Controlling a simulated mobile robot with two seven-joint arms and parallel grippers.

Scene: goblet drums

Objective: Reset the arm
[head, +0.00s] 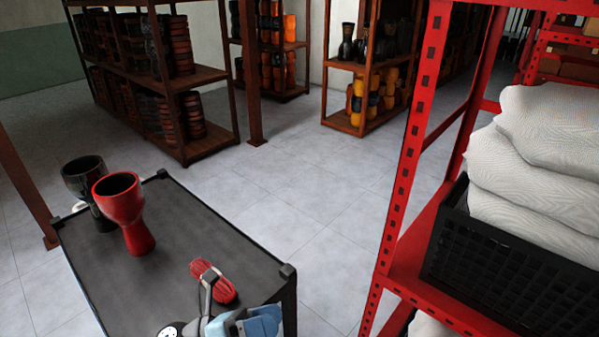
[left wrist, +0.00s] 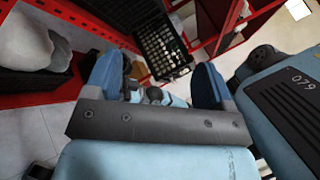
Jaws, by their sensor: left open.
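My left gripper (head: 256,322) shows at the bottom edge of the head view, its light-blue parts over the near right part of the dark table (head: 195,215). In the left wrist view my left gripper (left wrist: 158,76) has its two blue fingers wide apart, with nothing held between them. A red goblet drum (head: 124,212) stands upright on the table, to the left of the gripper and farther back. A black goblet drum (head: 88,190) stands just behind it. My right gripper is in neither view.
A red ribbed object (head: 212,281) lies just behind the gripper. A red rack (head: 405,150) at right holds a black crate (head: 510,272) of white folded cloths (head: 535,175). Wooden shelves (head: 205,75) with drums stand at the back. Floor (head: 290,170) between is clear.

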